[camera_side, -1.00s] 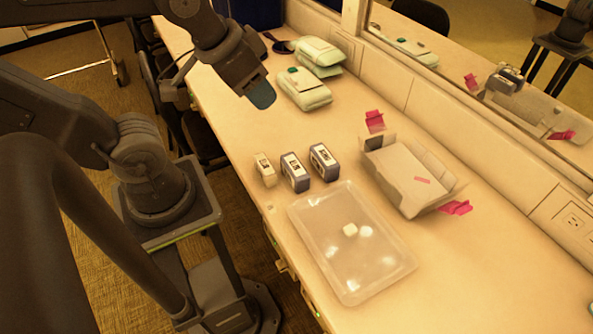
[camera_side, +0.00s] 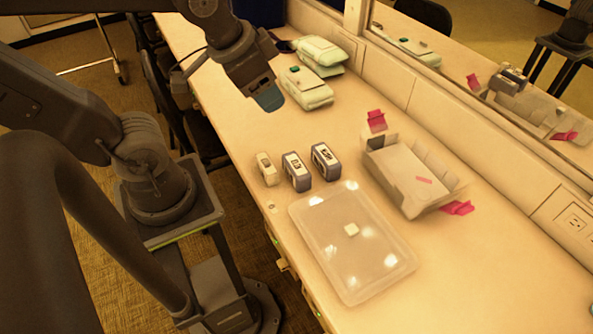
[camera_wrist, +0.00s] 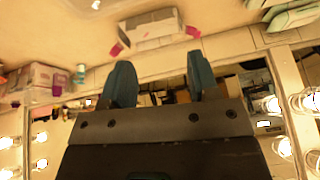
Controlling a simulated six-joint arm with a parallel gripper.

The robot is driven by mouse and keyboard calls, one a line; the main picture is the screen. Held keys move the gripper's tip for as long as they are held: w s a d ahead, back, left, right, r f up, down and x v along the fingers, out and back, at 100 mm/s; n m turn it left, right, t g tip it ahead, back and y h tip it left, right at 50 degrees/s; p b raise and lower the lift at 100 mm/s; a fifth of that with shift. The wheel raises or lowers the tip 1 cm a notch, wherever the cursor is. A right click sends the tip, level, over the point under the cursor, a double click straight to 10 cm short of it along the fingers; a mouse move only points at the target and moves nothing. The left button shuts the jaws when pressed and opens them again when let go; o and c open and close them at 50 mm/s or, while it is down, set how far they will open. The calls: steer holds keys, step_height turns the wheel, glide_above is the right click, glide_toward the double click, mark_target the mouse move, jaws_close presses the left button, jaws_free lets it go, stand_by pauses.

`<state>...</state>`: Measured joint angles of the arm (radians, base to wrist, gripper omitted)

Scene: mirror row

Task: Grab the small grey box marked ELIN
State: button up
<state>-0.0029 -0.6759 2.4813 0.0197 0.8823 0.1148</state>
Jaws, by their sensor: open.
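Three small boxes stand in a row on the counter in the side view: a narrow pale one (camera_side: 266,169), a grey one in the middle (camera_side: 297,172) and a grey one at right (camera_side: 325,161). Each has a white label with dark marks, too small to read, so I cannot tell which is ELIN. My gripper (camera_side: 270,99) hangs above the counter, beyond the boxes and apart from them. In the wrist view my gripper (camera_wrist: 160,80) has its two fingers spread with nothing held between them. I cannot make out the small boxes there.
A white open carton (camera_side: 400,180) with pink flaps stands at right. Pale green packs (camera_side: 305,88) lie behind my gripper. A mirror (camera_side: 480,70) runs along the wall.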

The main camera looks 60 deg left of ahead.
steer(key=w+a+f+m+g+y, duration=0.1)
steer(key=w+a+f+m+g, duration=0.15)
steer(key=w+f+m, duration=0.55)
steer(key=m+g, duration=0.3)
steer(key=m, duration=0.6)
glide_toward(296, 164)
steer(key=shift+y, duration=0.3)
step_height(296, 164, down, 7)
steer(key=shift+r, duration=0.1)
steer(key=shift+s+a+f, duration=0.1)
steer(key=shift+a+f, duration=0.1)
steer(key=shift+f, duration=0.65)
steer(key=shift+w+a+f, duration=0.1)
steer(key=shift+a+f, duration=0.1)
steer(key=shift+f, duration=0.65)
steer(key=shift+s+a+f, duration=0.1)
steer(key=shift+a+f, duration=0.1)
steer(key=shift+f, duration=0.65)
steer(key=shift+t, duration=0.25)
steer(key=c, duration=0.7)
steer(key=shift+r, duration=0.1)
steer(key=shift+c, duration=0.2)
